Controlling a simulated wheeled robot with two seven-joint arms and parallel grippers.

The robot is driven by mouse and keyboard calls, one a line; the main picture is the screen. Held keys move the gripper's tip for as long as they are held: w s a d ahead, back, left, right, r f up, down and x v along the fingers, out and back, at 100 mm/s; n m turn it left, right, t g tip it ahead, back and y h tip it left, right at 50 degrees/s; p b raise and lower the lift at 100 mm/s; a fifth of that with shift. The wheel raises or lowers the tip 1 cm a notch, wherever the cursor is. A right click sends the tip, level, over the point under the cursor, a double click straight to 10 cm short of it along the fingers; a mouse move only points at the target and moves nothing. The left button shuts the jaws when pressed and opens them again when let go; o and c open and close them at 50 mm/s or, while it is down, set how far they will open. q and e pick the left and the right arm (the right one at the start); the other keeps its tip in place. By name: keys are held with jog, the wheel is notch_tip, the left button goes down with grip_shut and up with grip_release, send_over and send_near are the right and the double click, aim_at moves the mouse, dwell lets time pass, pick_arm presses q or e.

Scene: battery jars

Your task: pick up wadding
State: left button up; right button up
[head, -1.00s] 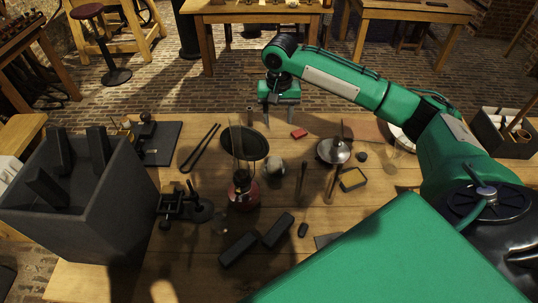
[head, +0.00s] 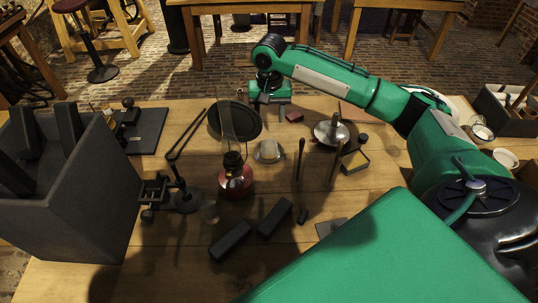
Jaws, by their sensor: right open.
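A pale, rounded lump (head: 268,149), which looks like the wadding, sits in a small dish near the middle of the wooden table; I cannot be sure what it is made of. My right gripper (head: 268,107) points down over the far part of the table, beyond the lump and apart from it. Its two fingers are spread and nothing shows between them. My left gripper is not in view.
A red lamp (head: 235,180) with a glass chimney stands left of and nearer than the lump. A dark round plate (head: 228,121), a small red block (head: 294,117) and a metal-domed item (head: 331,132) are around it. Dark blocks (head: 231,241) lie nearer. A large grey box (head: 95,195) fills the left.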

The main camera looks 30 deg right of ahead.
aim_at(269, 143)
notch_tip(269, 143, down, 9)
jog(key=shift+r, duration=0.15)
jog(key=shift+a+f+p, duration=0.1)
jog(key=shift+f+p, duration=0.5)
jog(key=shift+f, duration=2.1)
jog(key=c, duration=0.7)
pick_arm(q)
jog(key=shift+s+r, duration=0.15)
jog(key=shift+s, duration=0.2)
pick_arm(e)
jog(key=shift+r, duration=0.1)
notch_tip(269, 143, up, 9)
jog(key=shift+r, duration=0.2)
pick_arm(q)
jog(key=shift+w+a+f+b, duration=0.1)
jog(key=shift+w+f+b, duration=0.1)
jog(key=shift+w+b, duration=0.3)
pick_arm(e)
notch_tip(269, 143, up, 10)
jog(key=shift+r, duration=0.25)
